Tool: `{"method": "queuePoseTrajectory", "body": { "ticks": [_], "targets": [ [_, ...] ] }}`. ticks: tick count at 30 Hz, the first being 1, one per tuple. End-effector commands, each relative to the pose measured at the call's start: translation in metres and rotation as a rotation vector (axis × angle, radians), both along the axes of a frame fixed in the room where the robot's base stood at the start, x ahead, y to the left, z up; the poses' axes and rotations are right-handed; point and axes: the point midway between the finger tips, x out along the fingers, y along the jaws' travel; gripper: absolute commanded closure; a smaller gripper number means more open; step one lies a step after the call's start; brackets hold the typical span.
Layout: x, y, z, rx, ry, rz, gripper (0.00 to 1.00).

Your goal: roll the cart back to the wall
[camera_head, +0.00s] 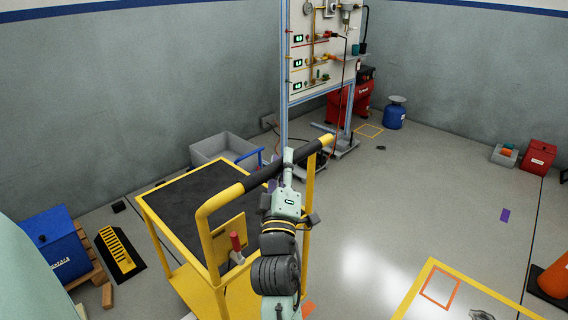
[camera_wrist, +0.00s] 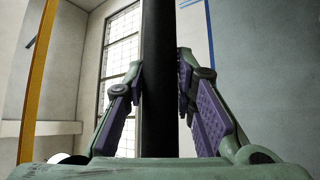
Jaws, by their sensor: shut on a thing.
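The yellow cart (camera_head: 155,220) with a dark top stands left of centre in the head view. Its yellow push handle has a black grip (camera_head: 262,174) that rises toward the right. My gripper (camera_head: 287,160) is at the middle of this grip. In the wrist view the black grip runs upright between the two purple-padded fingers of my gripper (camera_wrist: 160,88), which are shut on it. My arm covers part of the cart's right side. The grey wall (camera_head: 130,90) is behind the cart.
A grey bin (camera_head: 222,147) stands behind the cart. A yellow-black ramp (camera_head: 117,250) and a blue box (camera_head: 57,245) are at left. A gauge panel (camera_head: 322,50) stands beyond the handle. Open floor lies at right, with an orange cone (camera_head: 555,279) at the edge.

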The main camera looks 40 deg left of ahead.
Motion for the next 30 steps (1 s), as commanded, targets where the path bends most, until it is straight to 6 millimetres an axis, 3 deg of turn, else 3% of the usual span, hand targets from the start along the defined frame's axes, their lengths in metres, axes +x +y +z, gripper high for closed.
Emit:
{"method": "queuePoseTrajectory", "body": {
  "ticks": [7, 22, 26, 30],
  "targets": [
    [0.0, 0.0, 0.0, -0.001, -0.001, 0.0, 1.0],
    [0.0, 0.001, 0.0, -0.001, -0.002, 0.0, 1.0],
    [0.0, 0.01, -0.001, -0.001, -0.003, 0.001, 1.0],
    [0.001, 0.034, -0.001, -0.001, -0.006, 0.003, 1.0]
  ]
}}
